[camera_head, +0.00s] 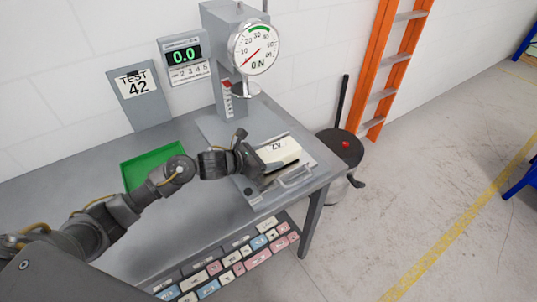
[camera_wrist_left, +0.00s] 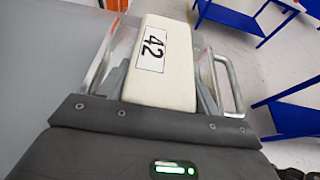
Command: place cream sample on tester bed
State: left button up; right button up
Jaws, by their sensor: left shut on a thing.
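The cream sample (camera_head: 281,152) is a pale block with a label on its top. In the left wrist view the block (camera_wrist_left: 175,85) carries the label 42 and sits between the two fingers. My left gripper (camera_head: 268,160) is shut on it at the right end of the table. The tester (camera_head: 228,60) stands behind, with a round dial and a plate under it. Its grey base (camera_head: 215,128) extends forward, close to the block. I cannot tell whether the block touches the surface below. My right gripper is not in view.
A green tray (camera_head: 128,177) lies on the table left of my arm. A TEST 42 sign (camera_head: 139,97) and a 0.0 readout (camera_head: 184,57) stand at the back. A metal handle (camera_head: 296,177) is beside the block. A dark stool (camera_head: 340,150) stands right of the table.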

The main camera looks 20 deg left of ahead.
pick_arm(q)
jog(key=shift+f, duration=0.2)
jog(key=shift+f, duration=0.2)
jog(key=o, duration=1)
jog(key=shift+r, duration=0.1)
jog(key=shift+c, duration=0.2)
jog(key=shift+r, duration=0.1)
